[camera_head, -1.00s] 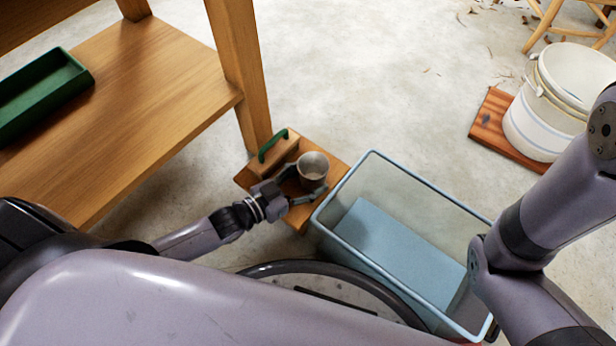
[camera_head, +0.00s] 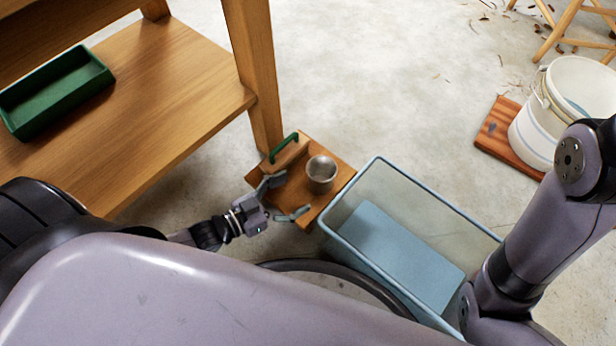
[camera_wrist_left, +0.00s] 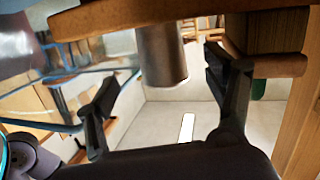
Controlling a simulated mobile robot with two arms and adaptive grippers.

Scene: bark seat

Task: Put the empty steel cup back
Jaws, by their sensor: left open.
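The steel cup (camera_head: 321,174) stands upright on a small wooden board (camera_head: 338,190) on the floor beside the table leg. Its inside looks empty. My left gripper (camera_head: 284,198) is open and empty, just left of the cup, with its fingers pointing toward it and a gap between. In the left wrist view, which appears upside down, the cup (camera_wrist_left: 162,55) shows between the spread fingers (camera_wrist_left: 163,68), with the board's edge (camera_wrist_left: 150,12) above it. My right arm shows at the right, but its gripper is out of view.
A green tray (camera_head: 55,90) lies on the table shelf (camera_head: 160,90). A white bucket (camera_head: 535,125) stands far right.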

